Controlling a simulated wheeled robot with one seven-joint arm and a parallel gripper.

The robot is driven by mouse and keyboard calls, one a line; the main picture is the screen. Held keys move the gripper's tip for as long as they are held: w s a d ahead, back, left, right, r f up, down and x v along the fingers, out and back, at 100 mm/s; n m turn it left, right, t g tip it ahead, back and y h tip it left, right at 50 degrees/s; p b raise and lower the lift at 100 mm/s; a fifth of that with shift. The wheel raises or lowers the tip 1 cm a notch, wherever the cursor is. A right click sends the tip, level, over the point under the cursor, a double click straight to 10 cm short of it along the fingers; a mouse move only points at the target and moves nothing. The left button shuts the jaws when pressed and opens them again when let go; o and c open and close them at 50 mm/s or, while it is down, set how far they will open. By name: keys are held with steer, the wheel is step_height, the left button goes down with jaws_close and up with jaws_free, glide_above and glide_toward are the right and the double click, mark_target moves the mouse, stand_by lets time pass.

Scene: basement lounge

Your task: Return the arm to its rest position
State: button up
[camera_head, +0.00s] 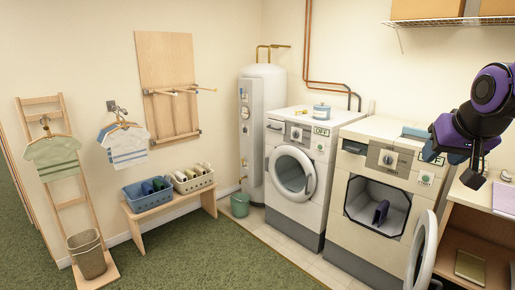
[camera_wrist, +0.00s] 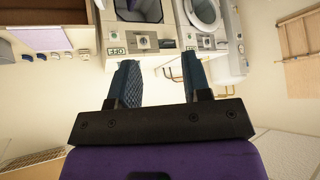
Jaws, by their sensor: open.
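My arm, purple and black, comes in at the upper right of the head view. My gripper (camera_head: 465,166) hangs in front of the right-hand machine's top and the counter beside it. In the wrist view my gripper (camera_wrist: 159,72) shows two blue ribbed fingers spread apart with nothing between them. The wrist picture is turned over, with the machines along its top edge.
The dryer (camera_head: 384,160) has its round door (camera_head: 422,252) open and a dark cloth (camera_head: 380,212) inside. The washer (camera_head: 303,132) is shut. A counter (camera_head: 478,201) stands at right. A wire shelf (camera_head: 440,22) is above. Green carpet (camera_head: 205,262) is clear in front.

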steer(key=s+a+n+g, duration=0.1)
steer(key=s+a, duration=0.2)
steer(key=s, duration=0.6)
steer(key=s+a+n+g+y, duration=0.1)
steer(key=s+a, duration=0.3)
steer(key=s, duration=0.4)
steer(key=shift+s+f+n, duration=0.3)
steer(key=shift+s+f, duration=0.05)
steer(key=shift+f, duration=0.1)
